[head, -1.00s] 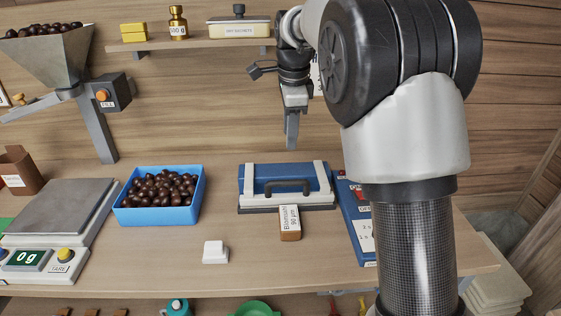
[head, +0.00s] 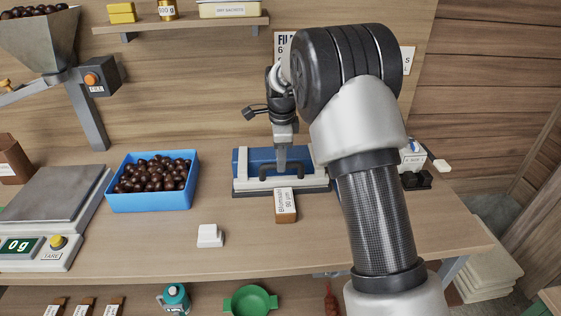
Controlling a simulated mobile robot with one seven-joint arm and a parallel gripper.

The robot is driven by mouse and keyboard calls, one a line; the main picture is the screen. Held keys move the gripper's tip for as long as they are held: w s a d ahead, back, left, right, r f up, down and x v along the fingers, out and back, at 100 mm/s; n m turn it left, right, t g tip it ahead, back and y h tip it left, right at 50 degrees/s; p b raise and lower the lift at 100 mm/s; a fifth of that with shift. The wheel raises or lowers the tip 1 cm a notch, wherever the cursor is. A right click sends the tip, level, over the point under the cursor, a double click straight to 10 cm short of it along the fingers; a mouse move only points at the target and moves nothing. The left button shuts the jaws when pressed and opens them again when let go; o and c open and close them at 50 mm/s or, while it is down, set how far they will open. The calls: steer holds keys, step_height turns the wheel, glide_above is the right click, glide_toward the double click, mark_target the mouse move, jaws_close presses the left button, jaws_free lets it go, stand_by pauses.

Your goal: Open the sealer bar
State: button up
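The sealer (head: 242,184) lies on the bench in the middle of the head view, a blue bar with white end pieces on a dark base. Its bar appears down. A black handle (head: 268,172) runs along the bar's front. My gripper (head: 281,168) points down at the bar, with its tips in front of the blue face by the handle. I cannot tell whether the tips touch the handle or how far apart the fingers are.
A blue bin (head: 152,201) of chestnuts, a scale (head: 45,215) and a white block (head: 210,235) stand to the left. A small white device (head: 412,157) stands right of my arm.

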steer(key=shift+w+f, duration=0.15)
steer(key=shift+f, duration=0.65)
jaws_close()
steer(key=shift+r, duration=0.15)
